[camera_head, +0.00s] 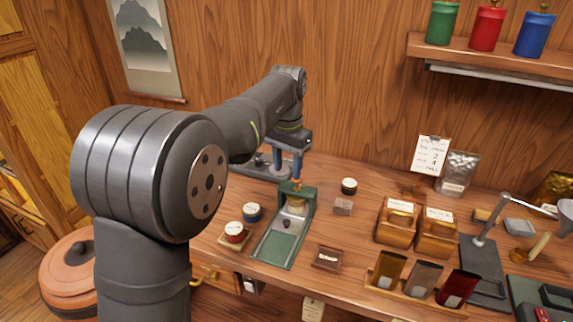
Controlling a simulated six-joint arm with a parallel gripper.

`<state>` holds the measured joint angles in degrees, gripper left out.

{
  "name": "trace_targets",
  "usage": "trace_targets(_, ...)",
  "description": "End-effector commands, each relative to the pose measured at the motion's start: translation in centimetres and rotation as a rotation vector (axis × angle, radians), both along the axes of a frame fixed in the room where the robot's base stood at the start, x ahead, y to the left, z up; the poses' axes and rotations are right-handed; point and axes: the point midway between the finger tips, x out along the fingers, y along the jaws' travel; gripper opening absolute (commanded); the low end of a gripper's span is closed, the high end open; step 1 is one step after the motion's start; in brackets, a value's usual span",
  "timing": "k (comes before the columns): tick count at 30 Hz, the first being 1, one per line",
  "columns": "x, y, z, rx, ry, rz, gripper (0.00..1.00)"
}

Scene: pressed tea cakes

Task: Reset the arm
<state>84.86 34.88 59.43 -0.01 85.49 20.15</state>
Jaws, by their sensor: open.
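My arm reaches from the left foreground over the back of the wooden table (345,238). My gripper (287,167) points down at the arm's far end, with two blue fingers apart and nothing seen between them. It is above and behind a green press-like stand (280,246) with a tray. Whether the fingers touch anything below cannot be told. My forearm and the gripper body hide part of the table behind.
Canisters (487,28) line a wall shelf (480,60). Some bare table lies right of the green stand.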

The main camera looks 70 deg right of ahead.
Motion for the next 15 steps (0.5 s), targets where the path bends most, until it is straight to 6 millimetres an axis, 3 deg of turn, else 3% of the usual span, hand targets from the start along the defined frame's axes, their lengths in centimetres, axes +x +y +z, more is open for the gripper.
trace_targets(15,0.0,0.01,-0.94,0.002,0.0,0.0,0.42)
